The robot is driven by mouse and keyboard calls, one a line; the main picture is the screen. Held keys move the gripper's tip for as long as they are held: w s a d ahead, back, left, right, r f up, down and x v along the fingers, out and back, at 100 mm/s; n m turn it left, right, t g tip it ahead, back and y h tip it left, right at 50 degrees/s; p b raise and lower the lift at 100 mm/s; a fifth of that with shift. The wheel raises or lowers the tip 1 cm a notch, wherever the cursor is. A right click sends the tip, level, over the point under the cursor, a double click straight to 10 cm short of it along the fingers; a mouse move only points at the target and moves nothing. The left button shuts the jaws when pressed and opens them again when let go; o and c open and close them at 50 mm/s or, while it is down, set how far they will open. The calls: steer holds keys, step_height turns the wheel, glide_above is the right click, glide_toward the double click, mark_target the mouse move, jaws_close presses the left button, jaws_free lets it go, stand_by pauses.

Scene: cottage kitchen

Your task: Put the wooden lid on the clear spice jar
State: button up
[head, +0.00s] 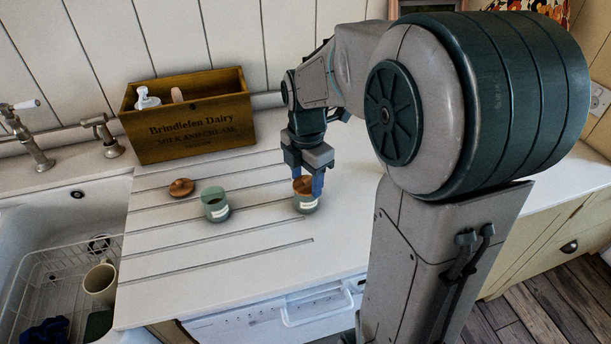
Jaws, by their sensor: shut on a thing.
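My gripper (307,184) points down over the draining board, its blue fingers shut on a wooden lid (302,185). The lid is at the mouth of a pale jar with a white label, apparently the clear spice jar (306,206), which stands upright. I cannot tell whether the lid is seated on the rim or just above it. One finger covers part of the lid and the jar's right side.
A wooden dairy box (190,116) stands behind. The sink (50,226) with a wire rack is at the left. The grooved board's front is clear.

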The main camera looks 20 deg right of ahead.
mark_target(306, 177)
steer(key=shift+f, duration=0.15)
steer(key=o, duration=0.7)
steer(key=shift+c, duration=0.2)
step_height(306, 177, up, 11)
steer(key=p, duration=0.9)
steer(key=s+r+m+t, duration=0.2)
steer(key=s+m, duration=1.2)
steer(key=m, duration=0.8)
steer(key=shift+s+a+t, duration=0.15)
steer(key=shift+s+t, duration=0.05)
steer(key=shift+t, duration=0.5)
